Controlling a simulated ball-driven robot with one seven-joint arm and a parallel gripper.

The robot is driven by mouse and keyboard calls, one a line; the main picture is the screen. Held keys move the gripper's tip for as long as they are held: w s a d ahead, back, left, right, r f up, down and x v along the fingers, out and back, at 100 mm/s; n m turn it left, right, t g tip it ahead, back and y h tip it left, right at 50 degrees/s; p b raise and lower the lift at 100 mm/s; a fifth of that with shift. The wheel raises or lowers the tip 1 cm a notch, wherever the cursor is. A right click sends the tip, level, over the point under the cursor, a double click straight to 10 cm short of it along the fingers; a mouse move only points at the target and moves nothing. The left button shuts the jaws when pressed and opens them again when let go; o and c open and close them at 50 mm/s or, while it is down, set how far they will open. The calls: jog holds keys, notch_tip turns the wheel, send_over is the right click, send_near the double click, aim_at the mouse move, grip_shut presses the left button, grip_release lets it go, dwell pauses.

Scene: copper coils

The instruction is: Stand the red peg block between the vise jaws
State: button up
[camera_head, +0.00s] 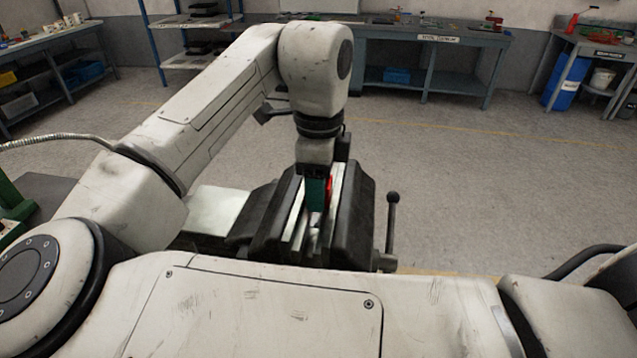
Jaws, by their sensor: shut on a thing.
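The vise (358,222) stands in the middle of the camera_head view, dark, with pale jaw faces and a handle on its right. My gripper (316,208) points down between the vise jaws and is shut on the red peg block (328,189). Only a thin red strip of the block shows beside the teal finger. The rest of the block and its lower end are hidden by the finger and the jaws. I cannot tell whether the block touches the vise floor or either jaw.
The vise handle (392,225) sticks up at the right of the vise. A pale flat surface (217,211) lies to the left of the vise. Workbenches (430,62) line the back wall. The floor (480,180) to the right is clear.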

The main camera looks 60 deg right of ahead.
dwell(0.4)
jog(key=o, duration=1.1)
jog(key=shift+c, duration=0.2)
jog(key=shift+f, duration=0.1)
jog(key=shift+r+p, duration=3.75)
jog(key=shift+r, duration=0.3)
